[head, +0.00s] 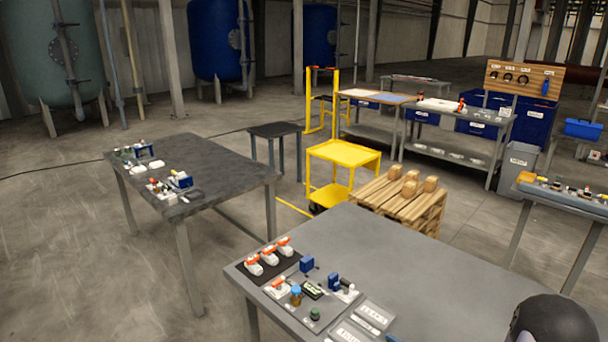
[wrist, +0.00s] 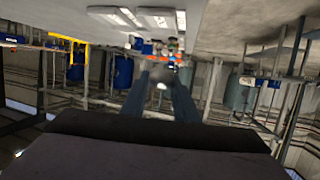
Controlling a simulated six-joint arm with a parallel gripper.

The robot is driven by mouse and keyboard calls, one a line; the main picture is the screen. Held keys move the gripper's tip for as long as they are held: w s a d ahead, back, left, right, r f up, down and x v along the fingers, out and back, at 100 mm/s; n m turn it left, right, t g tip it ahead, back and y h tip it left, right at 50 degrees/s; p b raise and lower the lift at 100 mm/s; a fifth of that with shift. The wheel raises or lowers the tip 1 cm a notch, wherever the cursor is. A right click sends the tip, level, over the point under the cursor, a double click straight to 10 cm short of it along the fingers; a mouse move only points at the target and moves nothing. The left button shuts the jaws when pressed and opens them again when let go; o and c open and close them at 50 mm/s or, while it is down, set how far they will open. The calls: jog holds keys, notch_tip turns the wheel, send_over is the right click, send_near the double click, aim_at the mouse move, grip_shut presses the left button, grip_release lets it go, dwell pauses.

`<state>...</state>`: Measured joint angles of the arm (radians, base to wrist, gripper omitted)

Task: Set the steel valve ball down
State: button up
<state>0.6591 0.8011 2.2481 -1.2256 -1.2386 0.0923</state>
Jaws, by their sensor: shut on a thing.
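In the wrist view, the two dark fingers of my gripper (wrist: 160,88) reach forward from the dark gripper body. They are shut on a small round grey ball, the steel valve ball (wrist: 161,75), which shows a bright highlight near the fingertips. In the head view I cannot make out the ball or the fingers.
In the head view, the near grey table (head: 400,250) holds a dark mat (head: 270,263) with white-and-orange parts, blue blocks and two flat grey trays (head: 373,316). Its middle is clear. A darker table (head: 215,160) stands left; a yellow cart (head: 343,154) and a pallet (head: 420,210) stand behind.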

jog(key=s+a+f+n+g+y, duration=0.3)
jog(key=s+a, duration=0.3)
jog(key=s, duration=0.2)
jog(key=shift+s+f+n+g+y, duration=0.2)
jog(key=shift+s+n+g+y, duration=0.15)
jog(key=shift+n+g+y, duration=0.35)
jog(key=shift+a, duration=0.1)
